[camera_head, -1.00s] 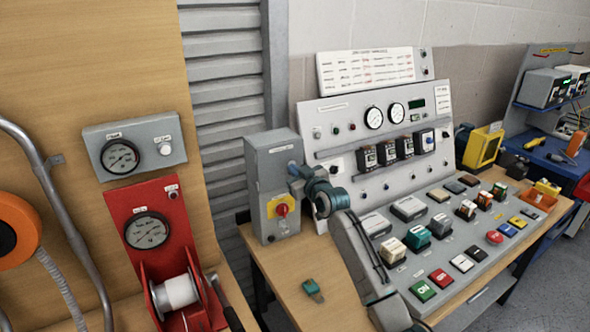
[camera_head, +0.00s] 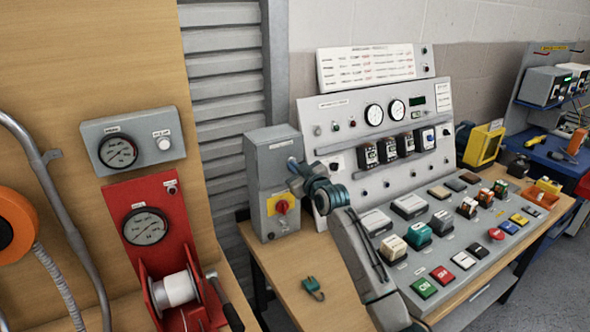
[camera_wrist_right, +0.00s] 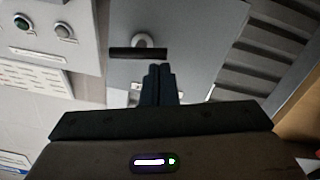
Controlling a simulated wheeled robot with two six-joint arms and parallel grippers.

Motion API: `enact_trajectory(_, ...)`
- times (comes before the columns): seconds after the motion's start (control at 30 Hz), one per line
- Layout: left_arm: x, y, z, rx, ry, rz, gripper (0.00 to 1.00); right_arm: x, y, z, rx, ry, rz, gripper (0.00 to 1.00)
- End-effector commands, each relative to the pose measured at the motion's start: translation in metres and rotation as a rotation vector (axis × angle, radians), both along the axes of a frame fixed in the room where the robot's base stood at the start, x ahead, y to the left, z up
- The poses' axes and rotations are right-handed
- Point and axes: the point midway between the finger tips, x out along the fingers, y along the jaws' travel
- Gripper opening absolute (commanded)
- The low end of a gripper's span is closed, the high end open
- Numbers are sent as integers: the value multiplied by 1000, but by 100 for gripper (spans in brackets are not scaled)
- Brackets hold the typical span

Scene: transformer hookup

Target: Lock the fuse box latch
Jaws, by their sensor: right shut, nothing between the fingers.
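The fuse box is the grey upright box (camera_head: 265,165) at the back left corner of the wooden bench. A red knob (camera_head: 282,206) on a yellow plate is on its front. My right gripper (camera_head: 291,161) is at the upper right of the box front. In the right wrist view its fingers (camera_wrist_right: 158,70) are shut and empty, pointing at the grey box face (camera_wrist_right: 205,30). A dark bar (camera_wrist_right: 138,53), which looks like the latch, lies just beyond the fingertips, with a round pale knob (camera_wrist_right: 142,40) behind it. I cannot tell whether the fingers touch the bar. My left gripper is out of view.
A sloped control panel (camera_head: 450,235) with several buttons stands right of my arm. A small green object (camera_head: 312,284) lies on the bench (camera_head: 275,262). A red winch unit (camera_head: 150,215) is on the wooden wall at left.

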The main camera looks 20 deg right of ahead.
Motion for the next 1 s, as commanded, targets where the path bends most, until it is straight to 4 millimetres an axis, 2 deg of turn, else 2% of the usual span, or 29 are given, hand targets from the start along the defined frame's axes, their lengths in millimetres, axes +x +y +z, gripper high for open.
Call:
enact_trajectory(0.57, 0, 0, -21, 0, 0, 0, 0, 0, 2, -7, -156, -14, 0, 0)
enact_trajectory(1.0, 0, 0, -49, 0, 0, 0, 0, 0, 3, -17, -440, -35, 0, 0)
